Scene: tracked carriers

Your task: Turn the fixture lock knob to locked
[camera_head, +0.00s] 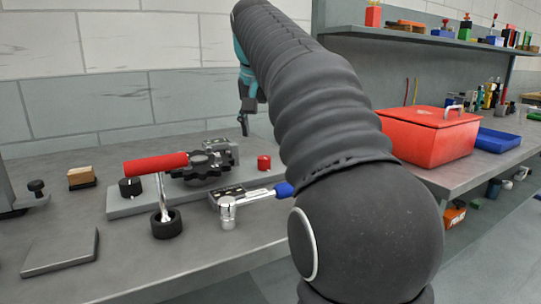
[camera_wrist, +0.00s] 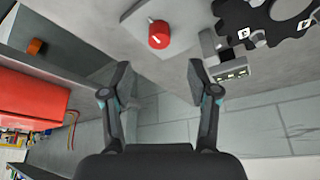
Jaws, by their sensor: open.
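A round red knob (camera_head: 264,162) stands at the right end of the grey fixture plate (camera_head: 125,208), beside a black toothed wheel (camera_head: 203,165). In the wrist view the red knob (camera_wrist: 159,36) shows a short white mark on its top, pointing to the upper left. The toothed wheel (camera_wrist: 262,20) is at the upper right there. My gripper (camera_wrist: 158,82) is open and empty. In the picture the knob lies between and beyond its fingertips, not touched. In the head view my gripper (camera_head: 246,112) hangs above and behind the knob, partly hidden by my arm.
A wrench with a blue end (camera_head: 283,190) and a red-handled tool (camera_head: 155,163) are near the plate. A red box (camera_head: 425,140) and a blue tray (camera_head: 497,141) are on the right. The wall (camera_head: 110,95) rises behind the bench.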

